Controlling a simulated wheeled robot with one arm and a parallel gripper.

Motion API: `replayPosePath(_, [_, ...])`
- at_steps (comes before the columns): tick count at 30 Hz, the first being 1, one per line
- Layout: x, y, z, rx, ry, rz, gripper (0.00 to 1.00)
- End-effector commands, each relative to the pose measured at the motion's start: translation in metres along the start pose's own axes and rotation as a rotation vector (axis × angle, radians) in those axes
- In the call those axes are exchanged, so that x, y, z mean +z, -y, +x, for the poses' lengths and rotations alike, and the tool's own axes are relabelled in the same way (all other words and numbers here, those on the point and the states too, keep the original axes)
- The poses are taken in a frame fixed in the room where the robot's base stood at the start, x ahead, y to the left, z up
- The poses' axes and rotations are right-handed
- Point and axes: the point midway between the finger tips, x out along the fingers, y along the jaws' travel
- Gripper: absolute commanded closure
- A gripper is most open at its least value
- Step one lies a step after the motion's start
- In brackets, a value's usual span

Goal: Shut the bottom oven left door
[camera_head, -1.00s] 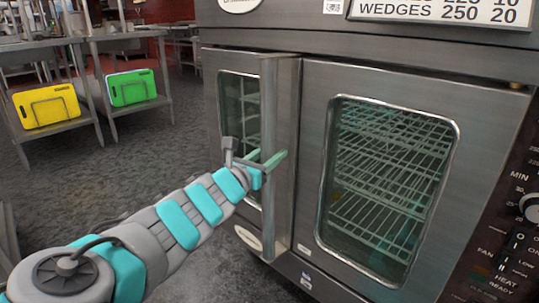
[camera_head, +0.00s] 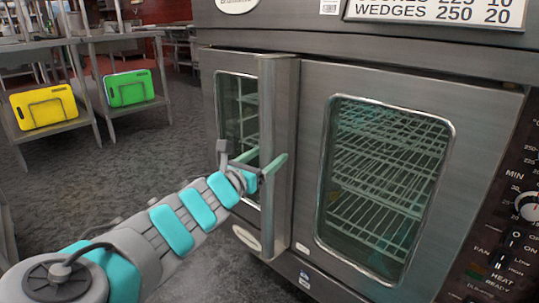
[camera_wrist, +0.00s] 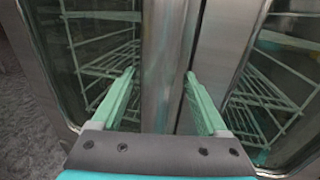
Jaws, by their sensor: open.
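The oven's left door (camera_head: 221,130) has a narrow glass window and looks shut or nearly shut; I cannot tell if a small gap is left. Its tall metal handle (camera_head: 278,150) stands upright along the door's right side. It also shows in the wrist view (camera_wrist: 165,60). The right door (camera_head: 312,200) has a wide window with wire racks behind it. My gripper (camera_head: 265,165) is open at the lower half of the handle. In the wrist view its two green fingers (camera_wrist: 157,95) are on either side of the handle; contact is not clear.
A control panel (camera_head: 510,220) with knobs and switches is to the right of the doors. Steel tables with a yellow board (camera_head: 43,107) and a green board (camera_head: 130,88) stand at the left. The grey floor (camera_head: 140,150) between them and the oven is clear.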

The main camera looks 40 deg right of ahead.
Motion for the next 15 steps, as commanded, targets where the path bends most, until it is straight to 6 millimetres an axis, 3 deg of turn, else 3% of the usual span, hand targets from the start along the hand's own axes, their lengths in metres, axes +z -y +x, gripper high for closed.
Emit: replayPosePath(15, [0.0,0.001,-0.053,-0.001,0.002,0.0,0.23])
